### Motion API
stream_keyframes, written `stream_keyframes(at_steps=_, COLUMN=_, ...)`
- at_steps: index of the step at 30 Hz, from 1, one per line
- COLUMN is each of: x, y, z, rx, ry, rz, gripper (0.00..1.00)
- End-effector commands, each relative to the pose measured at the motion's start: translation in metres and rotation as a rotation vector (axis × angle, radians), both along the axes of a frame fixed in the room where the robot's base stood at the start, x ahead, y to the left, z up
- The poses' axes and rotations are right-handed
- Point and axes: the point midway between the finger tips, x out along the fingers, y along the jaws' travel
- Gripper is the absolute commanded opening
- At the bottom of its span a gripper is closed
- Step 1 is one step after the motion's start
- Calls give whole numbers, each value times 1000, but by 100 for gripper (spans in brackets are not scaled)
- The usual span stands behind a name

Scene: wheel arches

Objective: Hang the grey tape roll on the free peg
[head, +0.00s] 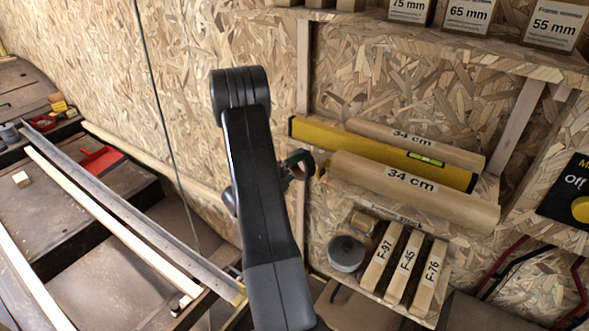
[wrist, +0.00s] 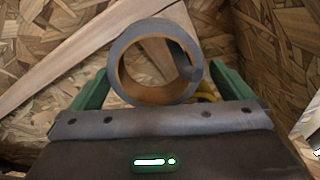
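The grey tape roll (wrist: 122,42) is a grey ring with a brown inner core, seen nearly face-on in the wrist view. It sits between the two green fingers of my gripper (wrist: 156,78), one on each side at its edges, and my gripper looks shut on it. In the head view my gripper (head: 297,166) is beside the wall, left of the yellow level, mostly hidden behind my arm. A small dark shape (wrist: 190,70) shows at the right of the roll's opening; I cannot tell whether it is a peg. No peg is clearly visible in the head view.
Below are a grey round object (head: 347,253) and several labelled wooden blocks (head: 405,265). A workbench (head: 100,290) with long strips stands at left.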

Motion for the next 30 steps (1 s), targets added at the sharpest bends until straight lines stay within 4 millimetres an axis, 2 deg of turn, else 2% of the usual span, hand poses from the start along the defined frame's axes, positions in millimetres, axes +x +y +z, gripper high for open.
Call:
stream_keyframes(at_steps=7, x=-8, y=10, z=-1, rx=-1, ry=1, rz=3, gripper=100)
stream_keyframes(at_steps=21, x=-64, y=74, z=-1, rx=0, ry=0, rz=5, gripper=100)
stream_keyframes(at_steps=30, x=-87, y=100, z=0, rx=0, ry=-1, rz=2, gripper=100)
